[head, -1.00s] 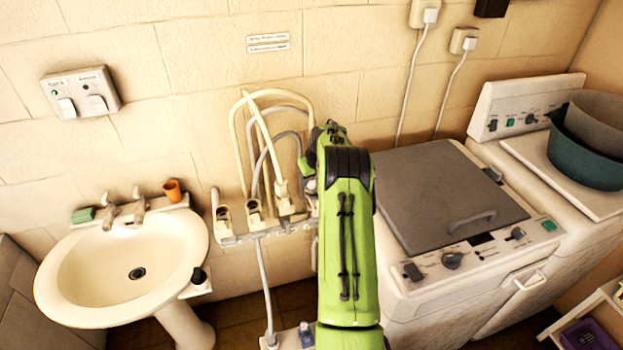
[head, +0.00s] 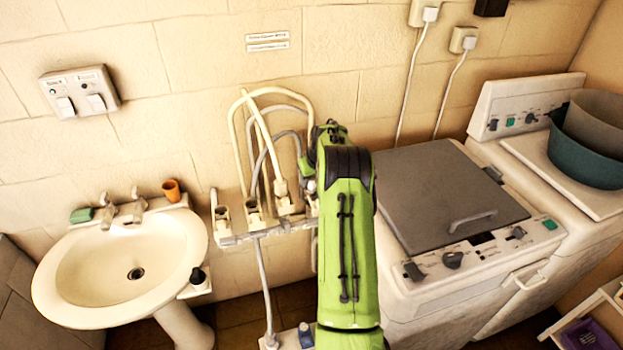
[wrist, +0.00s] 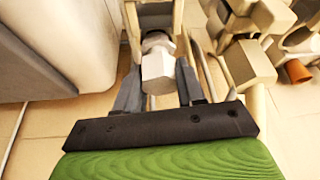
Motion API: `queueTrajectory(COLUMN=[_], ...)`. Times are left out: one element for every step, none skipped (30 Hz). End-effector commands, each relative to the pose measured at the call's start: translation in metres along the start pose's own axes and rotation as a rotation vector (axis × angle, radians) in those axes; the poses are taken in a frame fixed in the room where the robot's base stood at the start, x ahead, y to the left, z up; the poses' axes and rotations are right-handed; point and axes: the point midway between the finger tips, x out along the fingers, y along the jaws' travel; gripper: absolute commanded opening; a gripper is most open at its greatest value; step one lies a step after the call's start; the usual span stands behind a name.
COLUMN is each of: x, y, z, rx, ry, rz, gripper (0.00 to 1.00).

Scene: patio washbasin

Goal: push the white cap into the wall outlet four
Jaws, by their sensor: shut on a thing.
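My gripper (wrist: 157,72) is shut on the white cap (wrist: 158,68), with a grey finger on each side of it in the wrist view. A beige outlet piece (wrist: 155,14) lies straight beyond the cap, and the cap's far end is close to it. I cannot tell whether they touch or whether the cap is in the opening. In the head view my green arm covers the right end of the row of outlets on the wall rail (head: 262,233), and the fingers are mostly hidden there.
Cream and grey hoses (head: 237,145) loop up from the other outlets, left of my arm. A washbasin (head: 75,265) stands at the left with an orange cup (head: 171,190). A washing machine (head: 440,195) stands close on the right.

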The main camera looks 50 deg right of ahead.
Motion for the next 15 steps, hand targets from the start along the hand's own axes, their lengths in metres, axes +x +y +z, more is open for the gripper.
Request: queueTrajectory(x=[0.0004, 0.0008, 0.0015, 0.0021, 0.0028, 0.0037, 0.0043, 0.0049, 0.0057, 0.0063, 0.0069, 0.0076, 0.0082, 0.0087, 0.0095], y=[0.0, 0.0, 0.0, 0.0, 0.0, 0.0, 0.0, 0.0, 0.0, 0.0, 0.0, 0.0, 0.0, 0.0, 0.0], z=[0.0001, 0.0002, 0.0005, 0.0008, 0.0011, 0.0015, 0.0017, 0.002, 0.0023, 0.0026, 0.0028, 0.0031, 0.0033, 0.0036, 0.0039], rx=[0.0, 0.0, 0.0, 0.0, 0.0, 0.0, 0.0, 0.0, 0.0, 0.0, 0.0, 0.0, 0.0, 0.0, 0.0], ry=[0.0, 0.0, 0.0, 0.0, 0.0, 0.0, 0.0, 0.0, 0.0, 0.0, 0.0, 0.0, 0.0, 0.0, 0.0], rz=[0.0, 0.0, 0.0, 0.0, 0.0, 0.0, 0.0, 0.0, 0.0, 0.0, 0.0, 0.0, 0.0, 0.0, 0.0], gripper=[0.05, 0.05, 0.05, 0.05, 0.05, 0.05, 0.05, 0.05, 0.05, 0.05, 0.05, 0.05, 0.05, 0.05, 0.05])
